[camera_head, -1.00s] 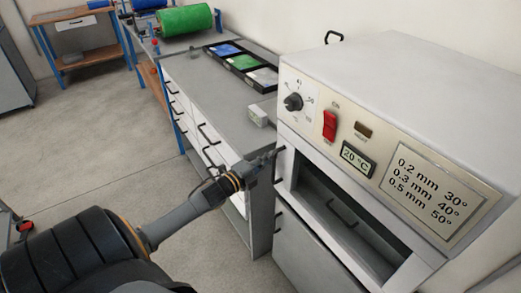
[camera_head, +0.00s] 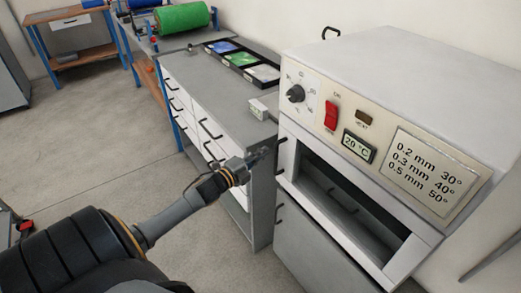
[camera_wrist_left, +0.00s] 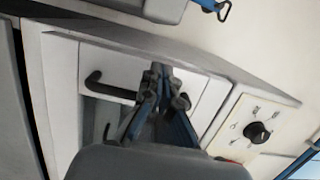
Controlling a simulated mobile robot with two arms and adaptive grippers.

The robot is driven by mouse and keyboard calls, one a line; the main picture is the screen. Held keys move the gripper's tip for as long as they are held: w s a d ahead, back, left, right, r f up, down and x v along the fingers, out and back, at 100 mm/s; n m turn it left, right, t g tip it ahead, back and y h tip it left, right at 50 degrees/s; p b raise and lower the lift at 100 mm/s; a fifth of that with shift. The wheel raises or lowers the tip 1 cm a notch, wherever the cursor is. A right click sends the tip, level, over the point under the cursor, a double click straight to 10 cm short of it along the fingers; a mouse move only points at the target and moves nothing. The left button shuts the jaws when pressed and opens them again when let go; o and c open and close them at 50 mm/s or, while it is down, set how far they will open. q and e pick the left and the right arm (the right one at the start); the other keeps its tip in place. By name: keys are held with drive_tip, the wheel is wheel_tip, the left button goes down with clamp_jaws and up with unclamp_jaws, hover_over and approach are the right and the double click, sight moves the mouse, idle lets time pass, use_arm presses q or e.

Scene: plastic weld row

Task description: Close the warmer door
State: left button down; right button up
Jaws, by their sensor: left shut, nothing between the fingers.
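The warmer (camera_head: 390,80) is a light grey box at the right, with a knob, a red switch and a 20 °C display. Below its panel is a light frame (camera_head: 352,235) around a dark, see-into space. A black handle (camera_head: 281,155) is at the frame's left edge. I cannot tell from this angle how far the door stands open. My left gripper (camera_head: 262,154) is shut and empty, just left of that handle, with a small gap in the picture. My right gripper is not in view.
A green roll (camera_head: 182,18) is farther back. Grey floor (camera_head: 90,140) is clear to the left.

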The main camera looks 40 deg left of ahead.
use_arm(q)
drive_tip(key=s+a, duration=0.3)
drive_tip(key=s, duration=0.7)
drive_tip(key=s+d+f+n+g+y+p, duration=0.15)
drive_tip(key=s+f+n+g, duration=0.35)
drive_tip(key=f, duration=0.9)
drive_tip(key=s+d+f+n+g+y, duration=0.1)
drive_tip(key=s+f+n+g+y, duration=0.35)
drive_tip(key=f, duration=1.05)
drive_tip(key=s+d+f+n+g+h, duration=0.1)
drive_tip(key=s+d+f+n+g, duration=0.1)
drive_tip(key=s+d+f, duration=0.3)
drive_tip(key=s+d+f+n+g+h+p, duration=0.1)
drive_tip(key=s+d+f, duration=0.5)
drive_tip(key=s, duration=0.8)
drive_tip(key=s+d+f+n+g+h+p, duration=0.1)
drive_tip(key=s+d+f+n+g, duration=0.3)
drive_tip(key=s+d, duration=0.5)
wheel_tip(320, 180, down, 2)
drive_tip(key=shift+s+d+f+h, duration=0.1)
drive_tip(key=shift+s+d+h, duration=0.2)
drive_tip(key=shift+s+h, duration=0.4)
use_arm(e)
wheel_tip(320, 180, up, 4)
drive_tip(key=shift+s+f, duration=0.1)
use_arm(q)
drive_tip(key=shift+w+g, duration=0.1)
drive_tip(key=shift+g, duration=0.15)
